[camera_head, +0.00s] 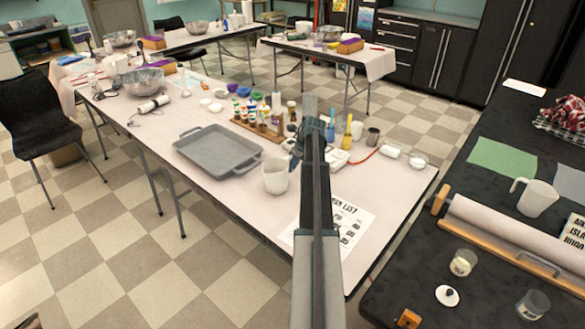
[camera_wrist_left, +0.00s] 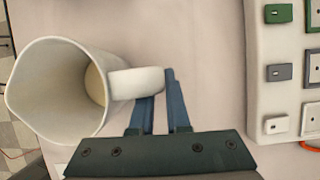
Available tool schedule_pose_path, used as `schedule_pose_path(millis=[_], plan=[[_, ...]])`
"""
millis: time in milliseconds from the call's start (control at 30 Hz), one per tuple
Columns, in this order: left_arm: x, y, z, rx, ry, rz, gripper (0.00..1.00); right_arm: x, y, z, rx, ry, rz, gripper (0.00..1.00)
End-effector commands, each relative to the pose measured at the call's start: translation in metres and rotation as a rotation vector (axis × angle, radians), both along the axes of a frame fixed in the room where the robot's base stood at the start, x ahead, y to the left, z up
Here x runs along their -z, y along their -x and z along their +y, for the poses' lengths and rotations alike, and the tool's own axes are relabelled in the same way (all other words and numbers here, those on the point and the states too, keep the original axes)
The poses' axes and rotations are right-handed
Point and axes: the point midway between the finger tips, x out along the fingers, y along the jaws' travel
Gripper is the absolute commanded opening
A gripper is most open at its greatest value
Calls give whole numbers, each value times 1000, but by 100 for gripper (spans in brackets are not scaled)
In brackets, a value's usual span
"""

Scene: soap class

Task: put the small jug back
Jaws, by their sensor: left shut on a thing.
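The small white jug (camera_head: 276,176) is at the near part of the white table, just right of the grey tray. In the left wrist view the jug (camera_wrist_left: 55,90) shows its open mouth, with its handle (camera_wrist_left: 137,82) pointing right. My left gripper (camera_head: 297,148) is at the jug's right side, its fingers partly hidden by my arm. In the left wrist view my left gripper (camera_wrist_left: 160,90) is shut on the handle. I cannot tell whether the jug touches the table. My right gripper is out of view.
A grey tray (camera_head: 216,150) lies left of the jug, and small bottles (camera_head: 264,118) stand behind it. A printed sheet (camera_head: 345,222) lies to the right. A larger white jug (camera_head: 537,198) stands on the black table (camera_head: 420,275). The white table's front left strip is clear.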

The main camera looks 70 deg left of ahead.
Motion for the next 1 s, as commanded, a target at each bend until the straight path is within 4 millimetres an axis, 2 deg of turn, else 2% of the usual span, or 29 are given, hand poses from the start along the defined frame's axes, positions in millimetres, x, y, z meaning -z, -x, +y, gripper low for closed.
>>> schedule_pose_path(millis=[33,67,200,233,667,867,1000], plan=[[3,0,0,0,0,0,0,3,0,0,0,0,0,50],[3,0,0,0,0,0,16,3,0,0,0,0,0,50],[2,0,0,0,0,0,41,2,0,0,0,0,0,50],[2,0,0,0,0,0,44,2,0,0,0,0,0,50],[-3,0,0,0,0,0,44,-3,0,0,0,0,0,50],[-20,-3,-5,0,0,0,44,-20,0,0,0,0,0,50],[-38,-7,-12,0,0,0,44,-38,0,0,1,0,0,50]])
